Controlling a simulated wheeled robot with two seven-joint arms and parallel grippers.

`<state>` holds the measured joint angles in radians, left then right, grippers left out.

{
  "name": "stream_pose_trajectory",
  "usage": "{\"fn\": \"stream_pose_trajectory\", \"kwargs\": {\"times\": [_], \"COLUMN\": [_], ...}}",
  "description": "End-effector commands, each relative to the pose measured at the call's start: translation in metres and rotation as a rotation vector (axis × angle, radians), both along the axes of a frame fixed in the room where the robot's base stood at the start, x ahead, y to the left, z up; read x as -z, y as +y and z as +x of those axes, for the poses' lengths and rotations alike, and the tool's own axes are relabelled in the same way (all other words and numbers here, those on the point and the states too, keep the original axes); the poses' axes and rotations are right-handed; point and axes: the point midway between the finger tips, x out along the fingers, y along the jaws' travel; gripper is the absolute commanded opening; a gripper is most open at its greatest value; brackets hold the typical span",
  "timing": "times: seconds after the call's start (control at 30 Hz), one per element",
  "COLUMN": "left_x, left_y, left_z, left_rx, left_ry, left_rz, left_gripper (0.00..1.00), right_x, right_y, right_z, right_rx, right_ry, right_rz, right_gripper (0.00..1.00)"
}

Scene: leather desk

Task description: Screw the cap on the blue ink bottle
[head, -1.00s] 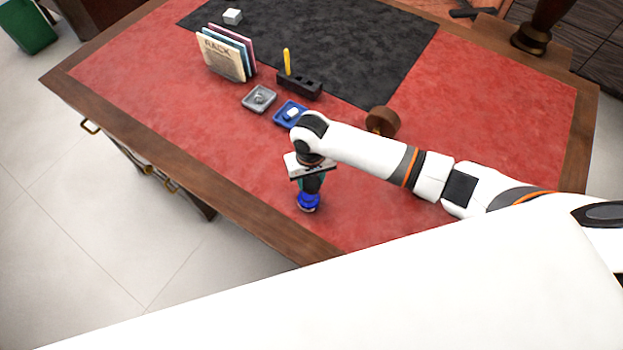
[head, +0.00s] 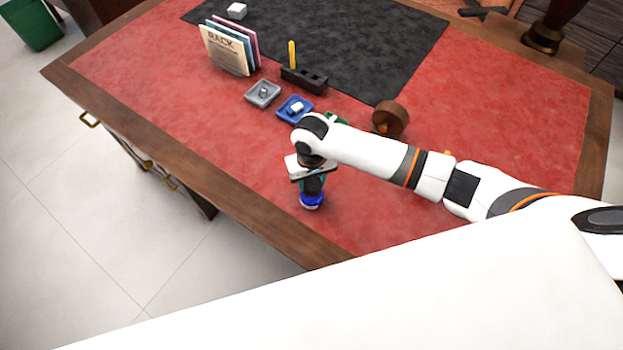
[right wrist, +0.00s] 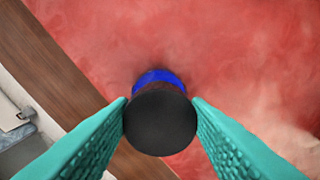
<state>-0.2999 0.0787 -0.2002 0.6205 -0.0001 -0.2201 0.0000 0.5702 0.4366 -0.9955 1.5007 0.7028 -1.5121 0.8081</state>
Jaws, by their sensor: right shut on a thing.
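The blue ink bottle (head: 311,201) stands on the red leather near the desk's front edge. My right gripper (head: 313,186) points down over it. In the right wrist view, the round black cap (right wrist: 160,122) lies between the two teal fingers (right wrist: 160,115), which are shut on its sides. The blue of the bottle (right wrist: 160,77) shows just beyond the cap, directly beneath it. The cap hides most of the bottle there, so I cannot tell how far the threads are engaged. My left gripper is not in view.
A grey tray (head: 255,97) and a blue tray (head: 283,113) with small items lie behind the gripper. Beyond are a dark pen holder (head: 305,80), a paper rack (head: 228,50) and a round brown wooden object (head: 391,118). A green thing is partly hidden behind my arm. Red leather left of the bottle is clear.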

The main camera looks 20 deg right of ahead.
Motion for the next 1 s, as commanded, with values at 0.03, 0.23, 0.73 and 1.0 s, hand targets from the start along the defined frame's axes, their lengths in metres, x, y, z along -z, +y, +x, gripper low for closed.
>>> {"fn": "stream_pose_trajectory", "kwargs": {"times": [0.03,0.23,0.73,1.0], "left_x": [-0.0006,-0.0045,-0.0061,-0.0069], "left_y": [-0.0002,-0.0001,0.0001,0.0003], "left_z": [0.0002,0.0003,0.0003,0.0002], "left_rx": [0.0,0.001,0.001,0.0], "left_ry": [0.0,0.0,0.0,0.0], "left_rz": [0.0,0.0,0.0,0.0], "left_gripper": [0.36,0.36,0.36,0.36], "right_x": [0.0,0.0013,0.0038,0.0032], "right_y": [0.0001,0.0007,0.0008,0.0007], "right_z": [0.0001,-0.0001,-0.0001,-0.0001], "right_rx": [0.0,0.001,0.001,0.0], "right_ry": [0.0,0.0,0.0,0.0], "right_rz": [0.0,0.001,0.001,0.0], "right_gripper": [0.22,0.22,0.22,0.22]}}
